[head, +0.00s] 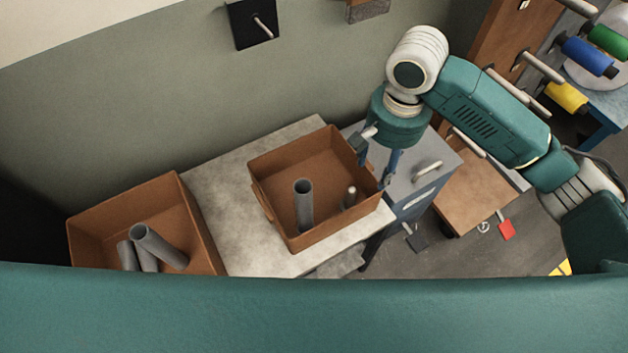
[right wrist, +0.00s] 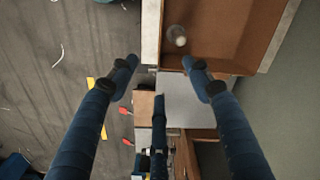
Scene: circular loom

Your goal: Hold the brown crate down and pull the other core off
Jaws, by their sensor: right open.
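The brown crate (head: 283,155) stands on a pale tabletop. Inside it, a grey core (head: 303,205) stands upright; whether a peg is inside it cannot be seen. A short pale peg (head: 349,196) stands bare to its right. My right gripper (head: 378,180) is open, fingers pointing down at the crate's right edge. In the right wrist view, the crate (right wrist: 232,40) lies beyond the fingertips, its wall showing between the open fingers (right wrist: 160,64), and the peg (right wrist: 177,36) shows inside. I cannot tell whether a finger touches the wall. My left gripper is not in view.
A second brown crate (head: 100,215) at the left holds several loose grey cores (head: 160,246). A grey cabinet (head: 425,185) with a handle stands right of the table (head: 235,180). A wall rises behind. My teal body covers the bottom of the head view.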

